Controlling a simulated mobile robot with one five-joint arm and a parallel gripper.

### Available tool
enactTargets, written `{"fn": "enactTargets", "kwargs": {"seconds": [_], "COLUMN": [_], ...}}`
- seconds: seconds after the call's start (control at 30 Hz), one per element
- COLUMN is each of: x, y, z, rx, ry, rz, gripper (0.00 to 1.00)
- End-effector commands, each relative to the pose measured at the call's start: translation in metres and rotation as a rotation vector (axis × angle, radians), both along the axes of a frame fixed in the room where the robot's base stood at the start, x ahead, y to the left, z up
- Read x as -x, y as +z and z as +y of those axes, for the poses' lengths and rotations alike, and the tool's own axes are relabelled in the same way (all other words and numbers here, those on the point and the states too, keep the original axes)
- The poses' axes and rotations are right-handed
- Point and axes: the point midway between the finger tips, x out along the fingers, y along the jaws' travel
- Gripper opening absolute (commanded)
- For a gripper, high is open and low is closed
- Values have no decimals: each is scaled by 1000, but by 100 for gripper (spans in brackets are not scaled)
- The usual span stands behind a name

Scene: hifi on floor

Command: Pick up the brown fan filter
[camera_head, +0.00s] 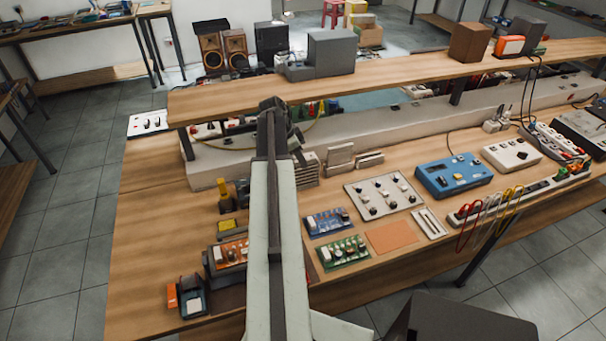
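My arm reaches forward over the workbench (150,225), and my gripper (272,106) is a small dark shape at its far end, by the front edge of the raised shelf (400,75). Its fingers are too small and dark to show whether they are open or shut. I cannot single out the brown fan filter with certainty. A plain brown box (470,42) stands on the raised shelf at the right, far from my gripper. A beige slatted piece (307,168) stands on the bench just right of my arm. The arm hides part of the bench.
Circuit boards, including a green one (343,253), lie right of my arm. A blue instrument (452,176) and a white panel (383,195) stand farther right. Grey boxes (331,52) and a small orange box (509,45) stand on the shelf. The bench's left end is mostly bare.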

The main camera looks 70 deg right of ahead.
Motion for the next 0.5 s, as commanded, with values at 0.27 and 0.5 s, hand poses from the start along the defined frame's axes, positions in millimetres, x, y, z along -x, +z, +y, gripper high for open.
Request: {"fn": "enactTargets", "kwargs": {"seconds": [0.27, 0.5], "x": [0, -1], "y": [-1, -1], "z": [0, 0], "rx": [0, 0], "ry": [1, 1], "rz": [0, 0], "gripper": [38, 0]}}
